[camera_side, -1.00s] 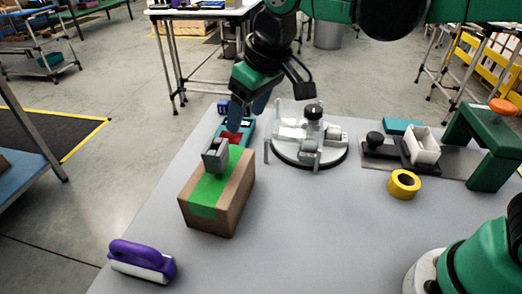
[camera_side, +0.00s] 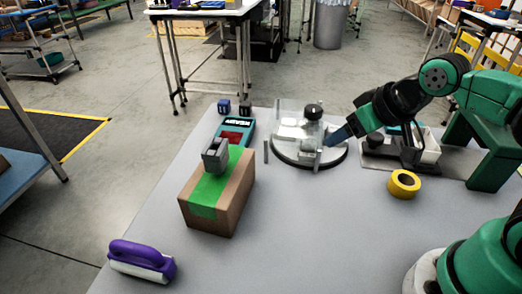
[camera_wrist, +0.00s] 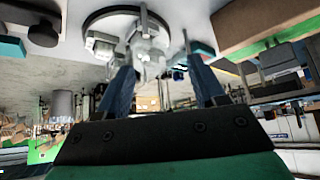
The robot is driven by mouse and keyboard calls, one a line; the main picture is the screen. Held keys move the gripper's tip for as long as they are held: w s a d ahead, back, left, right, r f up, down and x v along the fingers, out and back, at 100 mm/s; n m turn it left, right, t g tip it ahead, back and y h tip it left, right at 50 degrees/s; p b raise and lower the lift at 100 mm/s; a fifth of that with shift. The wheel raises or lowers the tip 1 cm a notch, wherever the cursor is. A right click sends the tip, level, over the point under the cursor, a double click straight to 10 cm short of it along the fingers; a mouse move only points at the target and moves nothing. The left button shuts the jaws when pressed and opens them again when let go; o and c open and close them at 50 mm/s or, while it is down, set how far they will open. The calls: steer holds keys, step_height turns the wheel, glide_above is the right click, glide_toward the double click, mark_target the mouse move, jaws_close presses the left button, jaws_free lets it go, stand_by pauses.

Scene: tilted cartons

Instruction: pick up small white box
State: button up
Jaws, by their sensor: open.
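A small white open-topped box (camera_side: 431,151) stands on the grey board at the right of the table, partly hidden behind my arm in the side view. My gripper (camera_side: 335,137) is to the left of this box, with blue fingers pointing down-left at the right side of a round glass-and-metal instrument (camera_side: 284,151). In the wrist view my gripper (camera_wrist: 160,65) shows two blue fingers spread apart with nothing held between them. The round instrument (camera_wrist: 132,22) is beyond the fingertips there. I cannot tell whether the fingers touch it. I cannot make out the white box in the wrist view.
A brown carton (camera_side: 236,200) with green tape bears a grey dispenser (camera_side: 215,155). A teal device (camera_side: 240,124) lies behind it. The table's front middle is clear.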

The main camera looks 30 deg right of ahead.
steer(key=o, duration=0.6)
steer(key=shift+c, duration=0.2)
steer(key=shift+d, duration=0.1)
steer(key=m+g, duration=0.7)
steer(key=m, duration=0.2)
glide_toward(424, 138)
steer(key=a, duration=0.1)
steer(key=a+f, duration=0.1)
steer(key=a, duration=0.2)
steer(key=shift+s+a+f, duration=0.25)
steer(key=shift+s+a, duration=0.1)
steer(key=shift+s, duration=0.05)
steer(key=shift+s+d+f, duration=0.1)
steer(key=shift+d+f, duration=0.1)
steer(key=shift+f, duration=2.7)
